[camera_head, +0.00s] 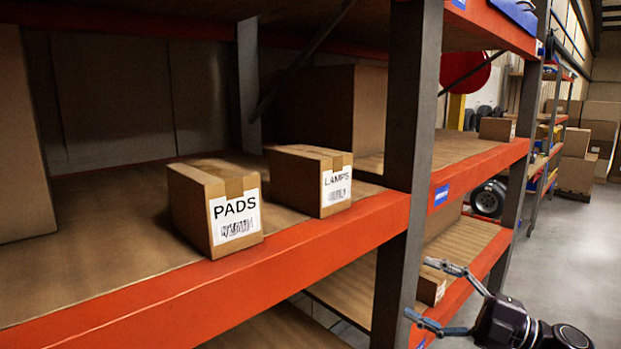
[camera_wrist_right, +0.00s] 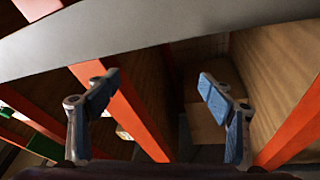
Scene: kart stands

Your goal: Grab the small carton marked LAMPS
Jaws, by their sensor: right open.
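The small brown carton marked LAMPS (camera_head: 290,178) sits upright on the middle shelf (camera_head: 100,265), with its white label facing the front edge. A similar carton marked PADS (camera_head: 200,205) stands just left of it, nearer the front. My right gripper (camera_head: 418,289) is at the lower right of the head view, lower than the LAMPS carton and to the right of the grey post. It is open with nothing between its fingers, and its spread fingers also show in the right wrist view (camera_wrist_right: 158,82). I cannot make out the LAMPS carton there. My left gripper is not in view.
A grey upright post (camera_head: 403,170) stands between the LAMPS carton and my right gripper. An orange beam (camera_head: 330,235) edges the shelf. A larger box (camera_head: 330,105) stands behind the cartons. Another carton (camera_head: 431,287) is on the lower shelf. The aisle floor (camera_head: 575,250) at right is open.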

